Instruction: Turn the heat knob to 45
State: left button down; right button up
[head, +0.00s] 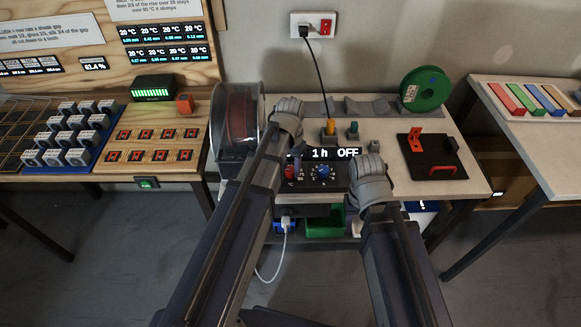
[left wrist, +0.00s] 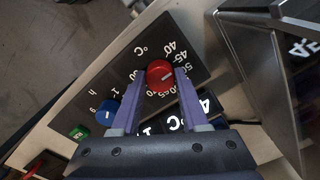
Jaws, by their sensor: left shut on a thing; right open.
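The red heat knob (left wrist: 160,76) has a white pointer line and sits on a black panel (left wrist: 128,72) marked °C, with 40 and 45 among its numbers. My left gripper (left wrist: 160,72) has its two purple fingers on either side of the knob, shut on it. In the head view the red knob (head: 290,172) shows just beside my left arm. The display (head: 335,153) there reads "1 h OFF"; its left part is hidden by my arm. In the wrist view a 4 and °C show, partly covered. My right gripper (head: 368,172) is open, right of the panel; its fingertips are unclear.
A blue knob (head: 323,172) marked h is right of the red one. A clear-fronted round spool housing (head: 238,118) stands close left of my left arm. A green spool (head: 425,88) and a black plate with red parts (head: 428,157) are on the right.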

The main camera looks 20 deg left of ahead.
aim_at(291, 169)
dwell(0.3)
pick_arm(q)
jog(key=shift+c, duration=2.1)
grip_release()
notch_tip(291, 169, up, 8)
jog(key=p, duration=0.8)
jog(key=shift+f, duration=0.1)
jog(key=s+d+y, duration=0.1)
jog(key=s+d, duration=0.9)
jog(key=s, duration=0.4)
jog(key=shift+s+d, duration=0.15)
jog(key=shift+s, duration=0.15)
